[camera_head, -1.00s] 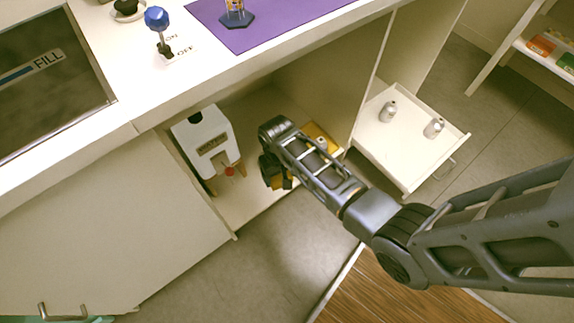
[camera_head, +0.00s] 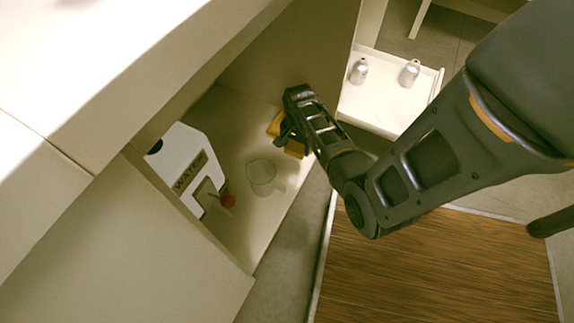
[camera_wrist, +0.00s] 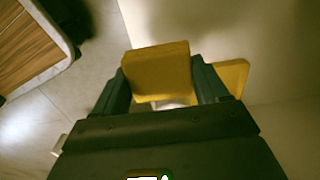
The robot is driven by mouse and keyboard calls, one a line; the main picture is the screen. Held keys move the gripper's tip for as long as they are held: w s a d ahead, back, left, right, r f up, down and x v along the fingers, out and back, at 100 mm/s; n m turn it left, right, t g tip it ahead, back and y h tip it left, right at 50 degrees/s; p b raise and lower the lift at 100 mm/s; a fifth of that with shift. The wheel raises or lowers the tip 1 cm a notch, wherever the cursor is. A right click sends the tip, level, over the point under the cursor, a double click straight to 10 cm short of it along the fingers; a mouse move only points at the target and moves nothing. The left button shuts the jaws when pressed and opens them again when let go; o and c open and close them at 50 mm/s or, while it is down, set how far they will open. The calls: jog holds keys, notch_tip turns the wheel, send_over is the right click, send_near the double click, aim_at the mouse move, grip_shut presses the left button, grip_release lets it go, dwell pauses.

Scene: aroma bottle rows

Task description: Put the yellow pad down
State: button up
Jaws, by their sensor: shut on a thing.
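My gripper (camera_wrist: 160,92) is shut on a yellow pad (camera_wrist: 157,70), which sits between its two fingers in the wrist view. A second yellow piece (camera_wrist: 236,76) shows beyond the right finger, against a pale surface. A small pale thing (camera_wrist: 170,103) shows below the held pad and is mostly hidden. In the head view my gripper (camera_head: 284,132) is inside the open cabinet, low over its floor (camera_head: 235,115) near the right wall. Yellow shows around it there, partly hidden by my wrist. I cannot tell whether the held pad touches the floor.
A white water tank (camera_head: 183,163) with a red knob (camera_head: 228,201) stands in the cabinet at left. A clear mug (camera_head: 263,173) stands between it and my gripper. A white drawer (camera_head: 385,105) holding two silver bottles is at right. The counter (camera_head: 90,75) overhangs the cabinet.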

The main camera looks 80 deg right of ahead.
aim_at(296, 165)
notch_tip(296, 165, down, 9)
jog(key=b, duration=0.4)
jog(key=shift+f+b, duration=0.15)
jog(key=shift+b, duration=0.2)
jog(key=shift+f, duration=0.2)
jog(key=o, duration=1)
